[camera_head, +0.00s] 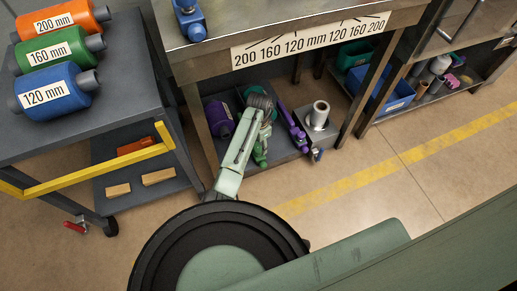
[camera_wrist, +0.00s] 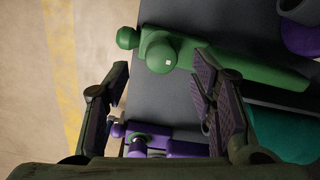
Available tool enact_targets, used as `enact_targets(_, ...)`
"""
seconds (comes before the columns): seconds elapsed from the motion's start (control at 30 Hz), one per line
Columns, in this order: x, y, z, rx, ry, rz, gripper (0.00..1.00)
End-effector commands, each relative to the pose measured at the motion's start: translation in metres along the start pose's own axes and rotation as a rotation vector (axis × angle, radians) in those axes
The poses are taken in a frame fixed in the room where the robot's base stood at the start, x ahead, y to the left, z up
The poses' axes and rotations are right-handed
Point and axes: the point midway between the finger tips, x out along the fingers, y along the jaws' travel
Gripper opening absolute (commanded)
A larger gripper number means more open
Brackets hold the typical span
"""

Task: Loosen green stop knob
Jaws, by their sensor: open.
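The green stop (camera_wrist: 250,70) lies across the top of the wrist view on a dark grey shelf. Its round green knob (camera_wrist: 160,55) has a small white square on it, and a smaller green ball end sits to its left. My gripper (camera_wrist: 160,76) is open, with one finger on each side of the knob's lower edge; contact is not visible. In the head view my gripper (camera_head: 262,108) reaches onto the low shelf under the bench, and part of the green stop (camera_head: 260,153) shows below it. A purple stop (camera_wrist: 175,138) lies beneath the gripper in the wrist view.
The bench (camera_head: 222,58) with a 200 to 200 mm scale overhangs the shelf. A purple roller (camera_head: 219,119) stands left of my gripper; a steel post (camera_head: 319,118) is to the right. A cart (camera_head: 125,95) with labelled rollers stands left.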

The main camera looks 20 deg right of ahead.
Motion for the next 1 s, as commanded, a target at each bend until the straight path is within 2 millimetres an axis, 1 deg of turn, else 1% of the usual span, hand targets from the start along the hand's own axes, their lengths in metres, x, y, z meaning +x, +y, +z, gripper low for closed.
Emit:
enact_targets(0.03, 0.012, 0.000, 0.000, 0.000, -0.002, 0.001, 0.51)
enact_targets(0.1, 0.024, 0.000, 0.001, 0.000, -0.002, 0.000, 0.51)
enact_targets(0.2, 0.037, 0.000, 0.000, 0.001, -0.001, 0.000, 0.51)
enact_targets(0.3, 0.045, 0.000, 0.000, 0.001, 0.000, -0.001, 0.51)
enact_targets(0.43, 0.050, 0.000, 0.000, 0.000, 0.001, -0.001, 0.51)
enact_targets(0.67, 0.050, 0.000, 0.000, 0.000, 0.001, -0.001, 0.51)
enact_targets(1.0, 0.050, 0.000, 0.000, 0.000, 0.001, -0.001, 0.29)
